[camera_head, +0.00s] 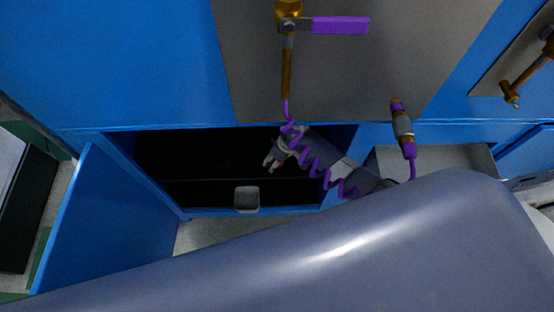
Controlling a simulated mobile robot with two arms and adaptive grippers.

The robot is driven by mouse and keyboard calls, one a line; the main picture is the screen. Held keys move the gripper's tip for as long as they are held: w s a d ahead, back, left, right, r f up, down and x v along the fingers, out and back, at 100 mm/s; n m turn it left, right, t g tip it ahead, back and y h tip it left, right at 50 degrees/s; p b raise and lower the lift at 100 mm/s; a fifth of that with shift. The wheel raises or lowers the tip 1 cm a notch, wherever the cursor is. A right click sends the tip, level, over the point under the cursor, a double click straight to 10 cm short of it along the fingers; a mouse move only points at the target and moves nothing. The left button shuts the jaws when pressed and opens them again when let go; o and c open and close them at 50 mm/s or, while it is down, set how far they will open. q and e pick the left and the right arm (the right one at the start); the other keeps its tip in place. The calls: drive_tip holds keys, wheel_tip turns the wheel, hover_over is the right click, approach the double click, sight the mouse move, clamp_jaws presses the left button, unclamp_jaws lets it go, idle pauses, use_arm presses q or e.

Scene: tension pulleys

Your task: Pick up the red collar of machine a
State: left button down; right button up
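A gripper, which I take for my right one (270,165), shows inside the dark opening of the blue cabinet, its arm coming in from the right. Its small grey fingers point down and to the left. A purple coiled hose partly covers it, and it is too small to tell whether the fingers are open or shut. A faint reddish speck shows beside the fingers, but I cannot tell whether it is the red collar. No red collar is clearly visible. My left gripper is not in view.
A blue door (85,225) stands open at the left of the cabinet. A small grey block (247,199) shows at the opening's lower edge. A purple-handled valve (325,25) and the coiled hose (315,165) hang in front. An open drawer (450,160) is at the right.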

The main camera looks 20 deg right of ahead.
drive_tip(key=c, duration=1.1)
drive_tip(key=shift+r, duration=0.1)
drive_tip(key=shift+c, duration=0.2)
